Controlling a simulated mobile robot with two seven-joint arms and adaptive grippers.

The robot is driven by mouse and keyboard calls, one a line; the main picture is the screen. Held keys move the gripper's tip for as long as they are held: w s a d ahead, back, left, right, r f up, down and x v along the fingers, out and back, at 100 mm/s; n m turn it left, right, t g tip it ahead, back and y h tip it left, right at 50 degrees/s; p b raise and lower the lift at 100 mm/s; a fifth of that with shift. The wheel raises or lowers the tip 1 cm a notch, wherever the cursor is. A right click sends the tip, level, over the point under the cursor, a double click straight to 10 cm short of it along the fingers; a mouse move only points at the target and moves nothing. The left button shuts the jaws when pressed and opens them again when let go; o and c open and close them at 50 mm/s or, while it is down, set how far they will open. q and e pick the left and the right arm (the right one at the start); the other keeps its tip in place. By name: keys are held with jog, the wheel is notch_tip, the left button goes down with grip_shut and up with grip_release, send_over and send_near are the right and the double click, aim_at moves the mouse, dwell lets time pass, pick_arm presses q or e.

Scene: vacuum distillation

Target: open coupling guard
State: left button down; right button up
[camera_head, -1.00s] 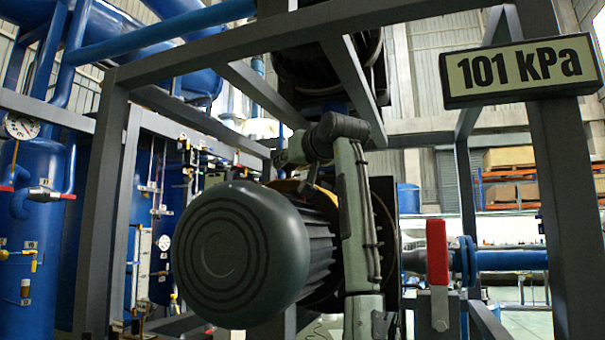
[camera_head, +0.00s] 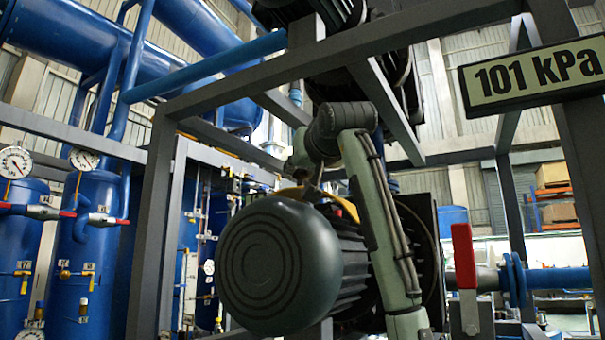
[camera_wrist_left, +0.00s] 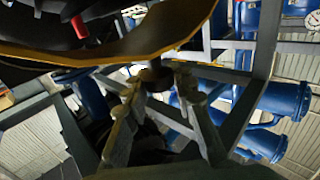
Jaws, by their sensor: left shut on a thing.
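The coupling guard shows in the head view as a yellow curved edge (camera_head: 345,206) behind the grey motor (camera_head: 282,262), which hides most of it. In the left wrist view its yellow-rimmed dark curved shell (camera_wrist_left: 150,47) fills the top. My left gripper (camera_head: 308,180) is above and behind the motor, at the guard; its fingers are partly hidden. In the left wrist view the left gripper (camera_wrist_left: 157,82) is shut on a small dark knob (camera_wrist_left: 154,74) at the guard's rim. My right gripper is not in view.
A grey steel frame (camera_head: 158,190) surrounds the motor, with a beam passing above my arm. A valve with a red handle (camera_head: 464,256) and a blue pipe (camera_head: 560,279) are at right. A 101 kPa sign (camera_head: 535,77) hangs at upper right. Blue tanks (camera_head: 95,245) stand at left.

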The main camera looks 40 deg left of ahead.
pick_arm(q)
jog(key=c, duration=1.2)
grip_release()
jog(key=shift+d, duration=0.15)
jog(key=v, duration=1.2)
